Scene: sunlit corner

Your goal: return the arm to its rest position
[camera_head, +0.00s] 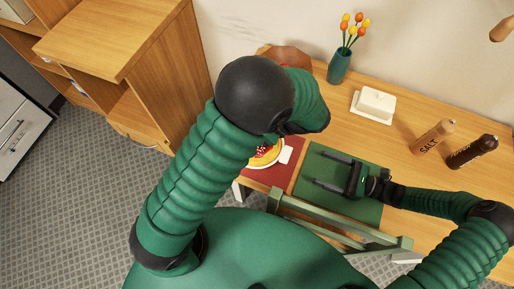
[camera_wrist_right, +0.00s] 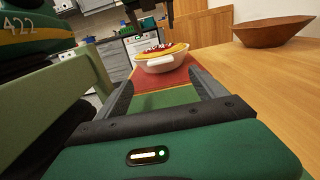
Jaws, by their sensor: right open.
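My right gripper (camera_head: 322,168) is open and empty over the green placemat (camera_head: 318,156), its fingers pointing left in the head view. Its two fingers also frame the right wrist view (camera_wrist_right: 163,98), with nothing between them. My left arm (camera_head: 185,185) reaches up across the middle of the head view, and its gripper is hidden there. In the right wrist view, dark parts that look like my left gripper (camera_wrist_right: 148,10) hang above the white dish (camera_wrist_right: 160,63), cut off by the top edge. I cannot tell how its jaws stand.
The dish holds yellow food with red topping on a red mat (camera_head: 282,172). A wooden bowl (camera_wrist_right: 272,31), a teal vase with tulips (camera_head: 340,66), a butter dish (camera_head: 373,104), a salt shaker (camera_head: 433,136) and a dark mill (camera_head: 472,151) stand on the table. A wooden cabinet (camera_head: 110,40) is left.

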